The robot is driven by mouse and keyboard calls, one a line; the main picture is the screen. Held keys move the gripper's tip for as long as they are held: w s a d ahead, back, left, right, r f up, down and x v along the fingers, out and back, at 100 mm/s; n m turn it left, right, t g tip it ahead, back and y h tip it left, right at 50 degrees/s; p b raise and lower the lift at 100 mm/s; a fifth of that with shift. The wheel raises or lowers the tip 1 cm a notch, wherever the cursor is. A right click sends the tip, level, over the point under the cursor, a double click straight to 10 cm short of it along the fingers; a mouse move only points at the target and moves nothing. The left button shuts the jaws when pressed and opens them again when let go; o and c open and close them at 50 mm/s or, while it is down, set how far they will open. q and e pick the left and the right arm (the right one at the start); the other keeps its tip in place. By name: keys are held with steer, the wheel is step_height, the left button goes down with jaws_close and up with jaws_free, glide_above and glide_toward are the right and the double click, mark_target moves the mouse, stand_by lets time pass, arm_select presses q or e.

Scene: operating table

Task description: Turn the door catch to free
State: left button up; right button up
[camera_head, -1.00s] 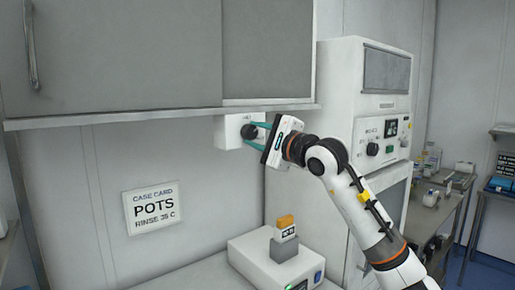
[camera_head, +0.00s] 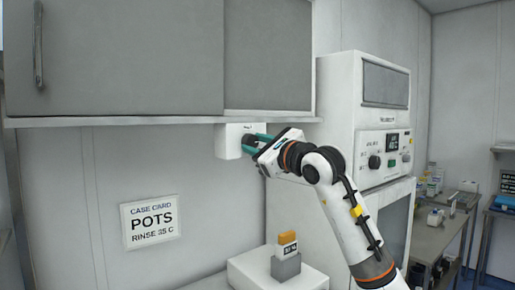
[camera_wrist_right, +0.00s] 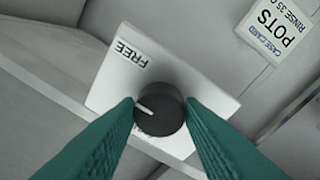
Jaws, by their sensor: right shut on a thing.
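The door catch is a dark round knob (camera_wrist_right: 158,109) with a white pointer line, on a white box (camera_wrist_right: 115,77) marked FREE. In the right wrist view the knob sits between the two green fingertips of my right gripper (camera_wrist_right: 161,112), which is shut on it. The pointer aims left in that view, and the FREE label lies up and left of the knob. In the head view the white box (camera_head: 226,142) hangs under the grey wall cabinet, and my right gripper (camera_head: 253,142) reaches it from the right, mostly hiding the knob. My left gripper is not in view.
A grey cabinet (camera_head: 120,60) hangs above the catch. A white machine (camera_head: 335,120) with dials stands to the right. A card reading POTS (camera_head: 151,222) is on the wall. Below, a small grey block with an orange-topped item (camera_head: 287,245) sits on a white unit (camera_head: 248,272).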

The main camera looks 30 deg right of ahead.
steer(key=shift+f, duration=0.15)
steer(key=o, duration=1)
steer(key=s+d+f+b, duration=0.1)
steer(key=s+b, duration=0.3)
steer(key=s, duration=0.8)
steer(key=shift+f, duration=0.15)
steer(key=shift+w, duration=0.1)
